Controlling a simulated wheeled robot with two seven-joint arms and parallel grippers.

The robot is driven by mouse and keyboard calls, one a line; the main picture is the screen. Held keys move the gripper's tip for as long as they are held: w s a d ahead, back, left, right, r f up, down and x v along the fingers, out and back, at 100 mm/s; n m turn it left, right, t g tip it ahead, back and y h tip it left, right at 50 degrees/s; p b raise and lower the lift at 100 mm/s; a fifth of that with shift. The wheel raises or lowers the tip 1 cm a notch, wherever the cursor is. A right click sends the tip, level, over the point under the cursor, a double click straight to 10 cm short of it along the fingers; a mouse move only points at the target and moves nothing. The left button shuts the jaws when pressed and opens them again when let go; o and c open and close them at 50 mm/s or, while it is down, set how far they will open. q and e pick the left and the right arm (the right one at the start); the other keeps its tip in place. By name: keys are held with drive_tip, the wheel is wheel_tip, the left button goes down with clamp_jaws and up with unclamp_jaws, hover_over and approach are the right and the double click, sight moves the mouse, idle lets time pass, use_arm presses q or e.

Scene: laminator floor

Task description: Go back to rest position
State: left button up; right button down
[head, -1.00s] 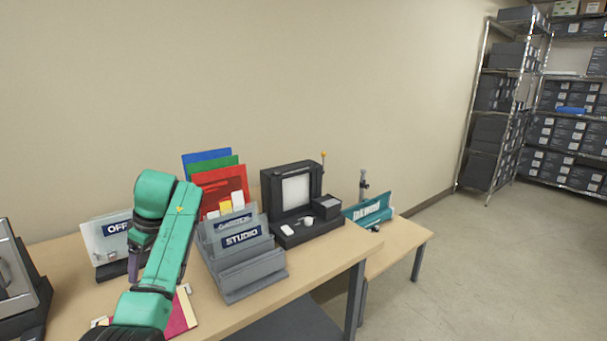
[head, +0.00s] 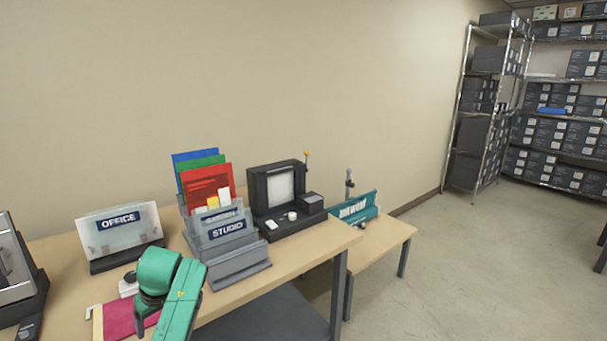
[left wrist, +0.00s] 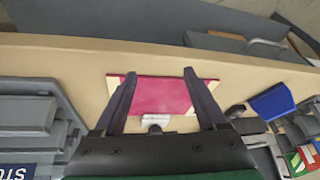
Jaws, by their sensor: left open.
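My left arm shows in the head view as green links at the bottom left, low in front of the table; its gripper is out of sight there. In the left wrist view my left gripper (left wrist: 158,95) is open, its two dark fingers spread with nothing between them. Beyond the fingers a red-pink sheet or folder (left wrist: 160,92) lies on the wooden table. The same red-pink item (head: 120,318) is partly hidden by my arm in the head view. My right gripper is in neither view.
On the table (head: 300,262) stand an OFFICE holder (head: 118,232), a grey STUDIO holder (head: 235,262) with coloured folders (head: 208,186), and a black device with a pale panel (head: 280,187). Open floor (head: 480,260) lies to the right.

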use_arm(q)
drive_tip(key=s+d+f+m+h, duration=0.1)
drive_tip(key=s+d+f+m, duration=0.45)
drive_tip(key=s+f, duration=0.35)
drive_tip(key=s+d+m+t+h, duration=0.1)
drive_tip(key=s+d+m+h, duration=0.2)
drive_tip(key=s, duration=0.4)
drive_tip(key=s+d+m+t, duration=0.1)
drive_tip(key=s+d+m, duration=0.25)
drive_tip(key=s, duration=0.45)
wheel_tip(320, 180, down, 25)
drive_tip(key=s+g, duration=0.2)
drive_tip(key=s, duration=0.1)
drive_tip(key=s+a+f+m, duration=0.1)
drive_tip(key=s+a+f, duration=0.2)
drive_tip(key=s+f, duration=0.9)
drive_tip(key=s, duration=0.3)
drive_tip(key=shift+s+a+f+g, duration=0.15)
drive_tip(key=shift+f+g, duration=0.1)
drive_tip(key=shift+g, duration=0.15)
